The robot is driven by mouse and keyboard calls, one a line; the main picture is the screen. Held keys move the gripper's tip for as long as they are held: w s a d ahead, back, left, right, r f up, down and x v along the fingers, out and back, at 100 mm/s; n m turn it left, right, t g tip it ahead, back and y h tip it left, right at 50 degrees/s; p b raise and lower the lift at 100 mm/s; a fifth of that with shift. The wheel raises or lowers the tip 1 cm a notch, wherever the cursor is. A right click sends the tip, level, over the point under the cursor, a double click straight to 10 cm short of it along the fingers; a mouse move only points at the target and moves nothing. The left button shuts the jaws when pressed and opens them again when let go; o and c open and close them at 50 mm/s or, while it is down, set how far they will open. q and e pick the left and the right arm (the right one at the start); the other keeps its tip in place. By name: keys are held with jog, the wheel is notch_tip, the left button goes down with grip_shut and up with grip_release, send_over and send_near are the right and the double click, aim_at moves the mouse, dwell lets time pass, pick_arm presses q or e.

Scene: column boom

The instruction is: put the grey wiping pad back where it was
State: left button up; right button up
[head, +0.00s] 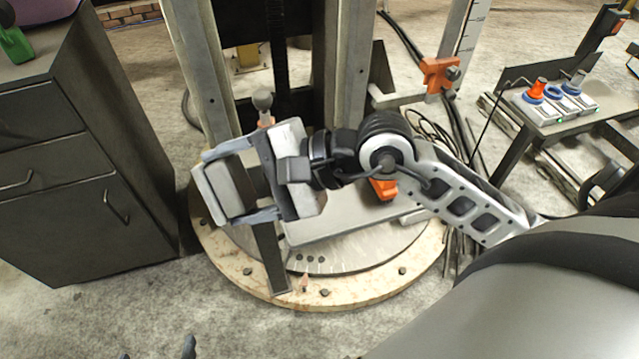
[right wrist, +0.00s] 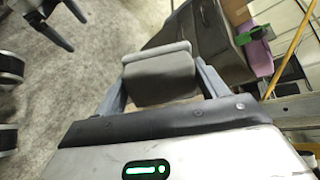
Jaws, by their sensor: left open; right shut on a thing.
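The grey wiping pad (head: 238,187) is a dark grey block with a pale strip along its outer side. My right gripper (head: 224,188) is shut on it, one finger on each side, and holds it in front of the column above the round base. The pad also shows between the fingers in the right wrist view (right wrist: 160,80). My left gripper (head: 158,350) shows only as two dark fingertips, apart and empty, at the bottom edge. The place where the pad was before cannot be told from these frames.
A dark cabinet (head: 85,160) stands at the left, with a green thing (head: 14,42) on top. The column (head: 340,60) stands on a round base (head: 340,290). A cart (head: 560,120) with coloured knobs is at the right. Floor between cabinet and base is narrow.

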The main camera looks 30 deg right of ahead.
aim_at(246, 209)
jog(key=s+a+f+n+g+h, duration=0.1)
jog(key=s+a+f+n+g+h+b, duration=0.1)
jog(key=g, duration=0.1)
jog(key=shift+s+a+f+h, duration=0.1)
jog(key=shift+s+f+h, duration=0.2)
jog(key=s+d+f+g+h+b, duration=0.3)
jog(key=d+f+g+h, duration=0.15)
jog(key=d+h, duration=0.55)
jog(key=shift+m+t+y, duration=0.25)
jog(key=shift+m+y, duration=0.05)
jog(key=shift+y, duration=0.3)
jog(key=w+d+f, duration=0.9)
jog(key=w, duration=0.1)
jog(key=shift+w+d, duration=0.1)
jog(key=shift+d, duration=0.1)
jog(key=shift+w+d+f, duration=0.2)
jog(key=shift+w+f, duration=0.15)
jog(key=shift+f, duration=0.1)
notch_tip(246, 209, down, 3)
jog(key=shift+w+d+f, duration=0.1)
jog(key=shift+f, duration=0.05)
jog(key=o, duration=1)
jog(key=shift+c, duration=0.2)
